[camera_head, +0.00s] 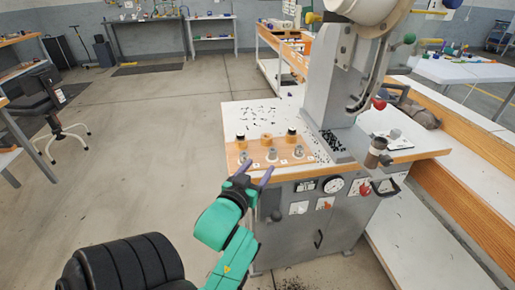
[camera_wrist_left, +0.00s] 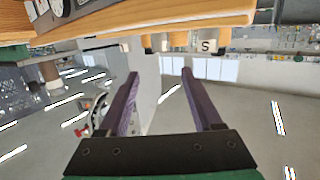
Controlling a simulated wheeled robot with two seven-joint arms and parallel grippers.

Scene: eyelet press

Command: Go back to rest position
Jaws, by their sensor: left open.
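My left gripper (camera_head: 256,174) is open and empty, in front of the wooden front edge of the eyelet press table. Its two purple fingers also show spread apart in the left wrist view (camera_wrist_left: 160,85), with nothing between them. The eyelet press (camera_head: 340,85) stands on the table, a tall grey machine with a red-knobbed lever. On the wooden board (camera_head: 262,150) at the table's left front stand several small pegs or dies, some black-topped, some metal. My right gripper is not in view.
The press cabinet (camera_head: 318,225) with gauge and handle stands below the tabletop, close to my left arm. A long wooden-edged bench (camera_head: 465,185) runs along the right. A black stool (camera_head: 50,110) stands at the left. The floor (camera_head: 150,130) between is free.

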